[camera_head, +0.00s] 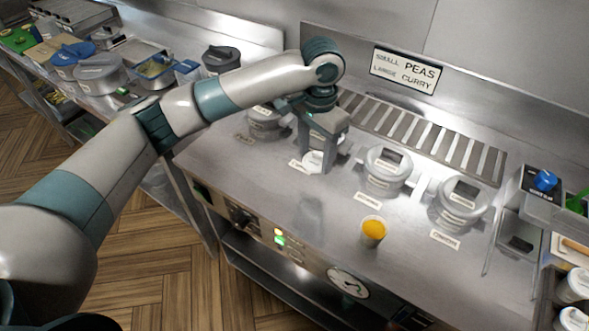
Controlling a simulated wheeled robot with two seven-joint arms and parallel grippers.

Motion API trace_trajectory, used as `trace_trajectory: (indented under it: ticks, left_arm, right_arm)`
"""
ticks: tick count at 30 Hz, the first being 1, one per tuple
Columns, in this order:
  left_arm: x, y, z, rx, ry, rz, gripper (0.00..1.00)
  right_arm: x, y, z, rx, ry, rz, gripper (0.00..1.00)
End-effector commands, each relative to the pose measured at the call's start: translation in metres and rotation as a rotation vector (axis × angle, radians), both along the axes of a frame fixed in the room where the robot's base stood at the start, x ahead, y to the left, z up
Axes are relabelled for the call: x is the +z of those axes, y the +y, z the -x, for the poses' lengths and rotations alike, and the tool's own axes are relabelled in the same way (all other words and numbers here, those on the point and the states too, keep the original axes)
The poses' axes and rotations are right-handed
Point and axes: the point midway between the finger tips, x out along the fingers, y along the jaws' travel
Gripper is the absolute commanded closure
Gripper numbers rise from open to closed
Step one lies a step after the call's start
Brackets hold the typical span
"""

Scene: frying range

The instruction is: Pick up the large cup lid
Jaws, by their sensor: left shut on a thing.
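My left arm reaches in from the left over the steel counter. My left gripper (315,168) points down at the middle of the counter, its fingers shut on a white round lid (313,157). The lid shows between the fingers, close to the counter; I cannot tell whether it still touches the surface. The gripper hides part of it. My right gripper is not in view.
Grey lidded pots stand left (265,125), right (386,170) and far right (460,205) of the gripper. A cup with yellow-orange contents (373,231) stands near the front edge. A slatted grate (420,135) runs along the back. The front-left counter is clear.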

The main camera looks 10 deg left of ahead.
Motion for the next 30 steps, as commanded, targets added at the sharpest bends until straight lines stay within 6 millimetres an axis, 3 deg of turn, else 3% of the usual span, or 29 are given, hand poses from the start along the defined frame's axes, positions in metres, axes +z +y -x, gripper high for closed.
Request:
trace_trajectory:
  ticks: [8, 30]
  left_arm:
    - [0.015, -0.023, -0.011, 0.001, -0.001, 0.000, 0.69]
    - [0.019, -0.027, -0.009, 0.008, -0.001, -0.002, 0.69]
  right_arm:
    - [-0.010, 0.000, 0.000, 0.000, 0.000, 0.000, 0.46]
    - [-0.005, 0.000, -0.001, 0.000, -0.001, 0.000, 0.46]
